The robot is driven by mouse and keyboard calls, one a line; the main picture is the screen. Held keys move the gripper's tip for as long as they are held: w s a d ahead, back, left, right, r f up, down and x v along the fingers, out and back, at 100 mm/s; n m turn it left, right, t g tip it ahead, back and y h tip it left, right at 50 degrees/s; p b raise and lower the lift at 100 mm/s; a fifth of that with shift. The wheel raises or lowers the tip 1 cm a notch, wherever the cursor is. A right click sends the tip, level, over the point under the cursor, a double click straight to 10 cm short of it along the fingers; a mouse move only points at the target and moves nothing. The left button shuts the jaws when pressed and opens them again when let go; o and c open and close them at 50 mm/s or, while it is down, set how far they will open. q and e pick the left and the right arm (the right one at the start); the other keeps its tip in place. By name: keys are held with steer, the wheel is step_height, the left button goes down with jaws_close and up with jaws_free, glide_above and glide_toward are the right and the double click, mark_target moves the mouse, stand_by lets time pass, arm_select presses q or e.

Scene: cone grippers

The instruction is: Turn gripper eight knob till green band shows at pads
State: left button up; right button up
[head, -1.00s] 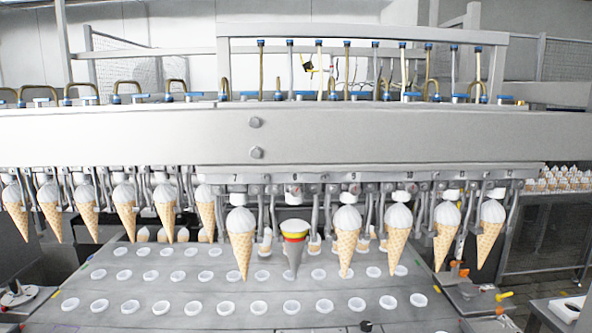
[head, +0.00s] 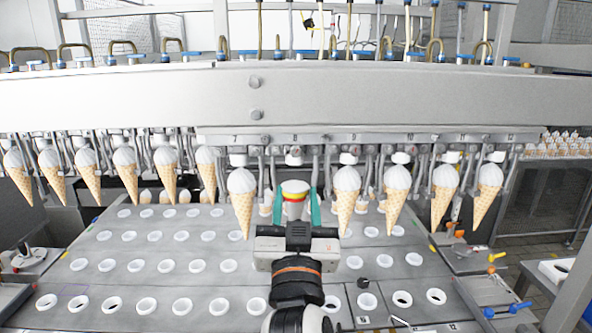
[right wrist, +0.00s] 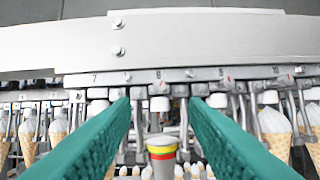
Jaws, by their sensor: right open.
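Gripper eight's white knob (head: 293,158) sits under the rail mark 8, and it also shows in the right wrist view (right wrist: 159,104). Below it hangs a grey test cone (head: 294,187) with coloured bands near its top; it also shows in the right wrist view (right wrist: 162,168). Yellow and red bands are visible; I cannot make out a green one clearly. My right gripper (head: 296,203) is open and empty, its two teal fingers on either side of the test cone in the picture. In the right wrist view the fingers (right wrist: 160,112) flank the knob, apart from it. My left gripper is not in view.
Ice cream cones hang close on both sides, at gripper seven (head: 241,200) and gripper nine (head: 346,195). A thick grey beam (head: 400,98) runs above the row. A tray plate (head: 135,250) with rows of white-rimmed holes lies below.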

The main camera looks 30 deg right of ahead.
mark_target(296, 153)
steer(key=p+x, duration=0.4)
steer(key=x, duration=0.5)
steer(key=shift+s+p, duration=0.1)
steer(key=shift+p, duration=0.3)
steer(key=shift+w+d, duration=0.15)
steer(key=shift+w, duration=0.25)
steer(key=shift+c, duration=0.2)
steer(key=shift+s, duration=0.1)
jaws_close()
steer(key=shift+n, duration=0.3)
